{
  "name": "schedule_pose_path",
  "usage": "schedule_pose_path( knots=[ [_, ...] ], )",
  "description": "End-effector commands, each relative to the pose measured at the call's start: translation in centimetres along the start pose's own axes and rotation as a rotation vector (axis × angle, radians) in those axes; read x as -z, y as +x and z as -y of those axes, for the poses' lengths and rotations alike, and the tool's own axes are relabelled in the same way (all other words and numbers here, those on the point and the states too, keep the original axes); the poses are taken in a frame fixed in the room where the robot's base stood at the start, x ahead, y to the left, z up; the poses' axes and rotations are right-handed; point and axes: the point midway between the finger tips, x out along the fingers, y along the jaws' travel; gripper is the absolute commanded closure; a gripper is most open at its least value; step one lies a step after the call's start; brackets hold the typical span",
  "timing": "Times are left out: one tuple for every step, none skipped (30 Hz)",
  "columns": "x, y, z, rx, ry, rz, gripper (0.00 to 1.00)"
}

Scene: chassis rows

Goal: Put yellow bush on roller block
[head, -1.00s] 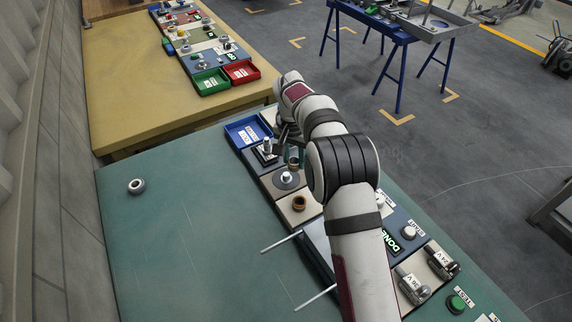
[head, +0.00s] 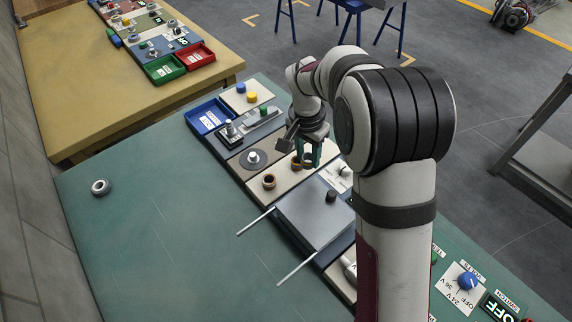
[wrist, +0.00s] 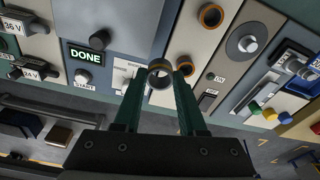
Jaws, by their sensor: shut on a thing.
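My gripper is over the row, beside a beige plate bearing two bronze rings, a near one (head: 269,181) and a far one (head: 295,162). A dark block with an upright silver post (head: 230,130) stands farther up the row; I cannot tell for sure whether it is the roller block.
A grey disc with a silver knob (head: 252,158) lies between the dark block and the rings. A blue tray (head: 205,118) is at the far end. A grey box (head: 315,215) with two rods is nearer. A loose grey ring (head: 100,187) sits on clear green table.

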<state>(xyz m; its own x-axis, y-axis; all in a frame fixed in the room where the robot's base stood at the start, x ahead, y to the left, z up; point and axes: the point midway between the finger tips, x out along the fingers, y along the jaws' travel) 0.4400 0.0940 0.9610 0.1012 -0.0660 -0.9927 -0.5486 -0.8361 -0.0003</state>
Motion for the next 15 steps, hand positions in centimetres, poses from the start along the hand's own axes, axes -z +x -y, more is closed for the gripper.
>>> schedule_pose_path(
  knots=[
    [-0.8,1.0,1.5,-0.002,-0.007,0.002,1.00],
    [-1.3,1.5,2.4,-0.001,-0.007,0.002,1.00],
    [-1.7,2.1,3.5,-0.001,-0.007,0.002,1.00],
    [-2.1,2.5,4.2,-0.001,-0.005,0.002,1.00],
    [-2.4,2.9,4.8,-0.001,-0.006,0.001,1.00],
    [-2.7,3.3,5.5,-0.001,-0.004,0.001,1.00],
    [-2.9,3.5,5.9,-0.001,-0.004,0.001,1.00],
    [-3.0,3.7,6.2,0.000,-0.004,0.001,1.00],
    [-3.2,4.0,6.5,0.000,-0.003,0.000,1.00],
    [-3.3,4.5,6.6,-0.002,-0.003,0.001,1.00],
    [-3.4,5.1,6.7,-0.002,-0.003,0.001,1.00],
    [-3.5,6.0,6.7,-0.003,-0.003,0.002,1.00],
    [-3.6,6.6,6.7,-0.003,-0.002,0.002,1.00],
    [-3.6,7.1,6.7,-0.003,-0.003,0.002,1.00],
    [-3.7,7.6,6.7,-0.002,-0.003,0.001,1.00]
  ],
)
